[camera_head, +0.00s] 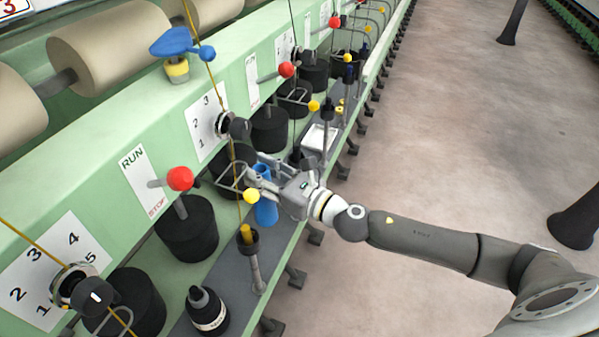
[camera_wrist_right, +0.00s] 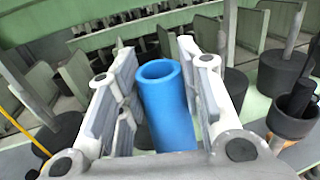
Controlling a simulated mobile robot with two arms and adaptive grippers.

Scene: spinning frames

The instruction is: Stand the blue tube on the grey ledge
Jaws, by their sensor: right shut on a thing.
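The blue tube (camera_head: 265,209) is upright, its lower end at or just over the grey ledge (camera_head: 232,272); I cannot tell whether it touches. My right gripper (camera_head: 262,180) reaches in from the right and is shut on the tube near its upper part. In the right wrist view the blue tube (camera_wrist_right: 168,112) stands between the two fingers of my right gripper (camera_wrist_right: 160,95), its open round top showing. My left gripper is not in view.
A white tray (camera_head: 319,138) lies farther along. Red-knobbed levers (camera_head: 180,179) and black cylinders (camera_head: 187,230) line the green frame.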

